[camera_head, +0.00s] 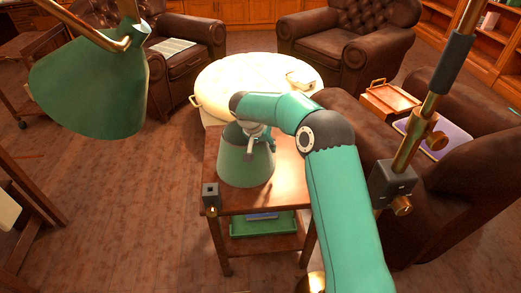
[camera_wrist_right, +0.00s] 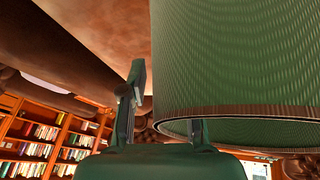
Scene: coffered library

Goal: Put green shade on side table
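The green shade (camera_head: 245,170) is upright over the wooden side table (camera_head: 290,190), its lower edge at or just above the top; I cannot tell contact for sure. My right gripper (camera_head: 258,143) is at the shade's upper end. In the right wrist view, the green shade (camera_wrist_right: 235,60) fills the right side. One finger of the right gripper (camera_wrist_right: 162,105) stands outside the shade's wall with a narrow gap. The other passes under the dark rim into the opening, its tip hidden. The fingers look apart. My left gripper is not in view.
A lamp with another green shade (camera_head: 95,85) hangs at upper left. A brass pole (camera_head: 455,65) with a dark block stands at right. A small dark block (camera_head: 211,194) is at the table's near left corner. Behind are a round cream ottoman (camera_head: 250,75) and leather armchairs (camera_head: 355,45).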

